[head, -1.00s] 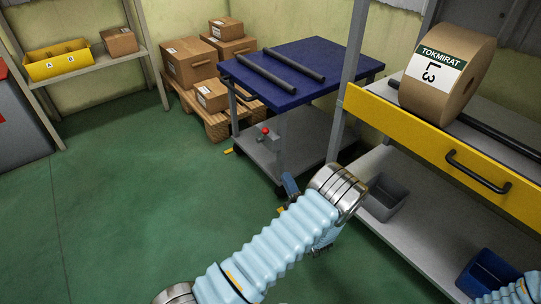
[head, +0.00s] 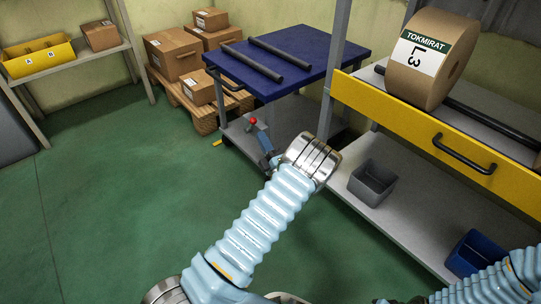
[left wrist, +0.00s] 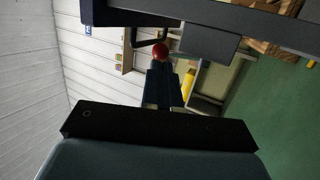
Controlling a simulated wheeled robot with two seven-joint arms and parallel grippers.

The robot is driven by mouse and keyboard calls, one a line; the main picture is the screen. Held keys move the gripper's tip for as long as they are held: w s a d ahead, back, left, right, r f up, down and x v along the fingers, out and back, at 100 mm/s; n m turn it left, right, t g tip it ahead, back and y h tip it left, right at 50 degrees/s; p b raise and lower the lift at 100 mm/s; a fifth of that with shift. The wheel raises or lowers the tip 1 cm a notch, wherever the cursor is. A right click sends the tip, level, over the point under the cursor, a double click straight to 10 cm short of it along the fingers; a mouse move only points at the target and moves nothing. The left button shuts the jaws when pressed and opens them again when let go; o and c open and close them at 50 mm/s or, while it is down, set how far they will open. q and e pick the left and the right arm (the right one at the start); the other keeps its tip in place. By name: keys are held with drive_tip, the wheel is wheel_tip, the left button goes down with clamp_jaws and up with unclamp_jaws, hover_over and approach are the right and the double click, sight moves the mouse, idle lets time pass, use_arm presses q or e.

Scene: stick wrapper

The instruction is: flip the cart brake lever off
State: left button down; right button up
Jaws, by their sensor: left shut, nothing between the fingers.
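The cart (head: 280,60) has a blue top and a grey lower deck. Its brake lever ends in a red knob (head: 253,121) at the cart's near side. My left gripper (head: 262,139) is shut and empty, with its blue fingers just below the knob in the head view. In the left wrist view the red knob (left wrist: 159,51) shows just beyond the fingertips (left wrist: 162,66). I cannot tell whether they touch it. The lever's lower part is hidden behind the gripper. My right arm shows at the lower right; its gripper is out of view.
Two dark bars (head: 278,60) lie on the cart top. A shelf with a yellow drawer front (head: 430,120), a paper roll (head: 433,60), a grey bin (head: 372,182) and a blue bin (head: 472,255) stands on the right. Boxes (head: 173,55) sit on a pallet behind. Green floor is open on the left.

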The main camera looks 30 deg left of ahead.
sight(252, 120)
use_arm(q)
drive_tip(key=x, duration=0.3)
drive_tip(key=shift+a, duration=0.1)
drive_tip(key=shift+r, duration=0.15)
drive_tip(key=shift+w+a+r+n+g+h+p, duration=0.15)
drive_tip(key=shift+a+r+n+g+h+p, duration=0.15)
drive_tip(key=shift+r+g+h+p, duration=0.25)
drive_tip(key=shift+w+a+r+n+g+h+p, duration=0.25)
drive_tip(key=shift+a+r+g+h+p, duration=0.45)
drive_tip(key=shift+h, duration=0.35)
drive_tip(key=shift+w+a+r+n+g+h+p, duration=0.3)
drive_tip(key=shift+a+r+g+h+p, duration=0.35)
drive_tip(key=shift+h, duration=0.45)
drive_tip(key=a, duration=0.1)
drive_tip(key=w+a+h, duration=0.1)
drive_tip(key=a+g+h, duration=0.1)
drive_tip(key=shift+w+a+r, duration=0.2)
drive_tip(key=shift+w+a, duration=0.05)
drive_tip(key=shift+a, duration=0.1)
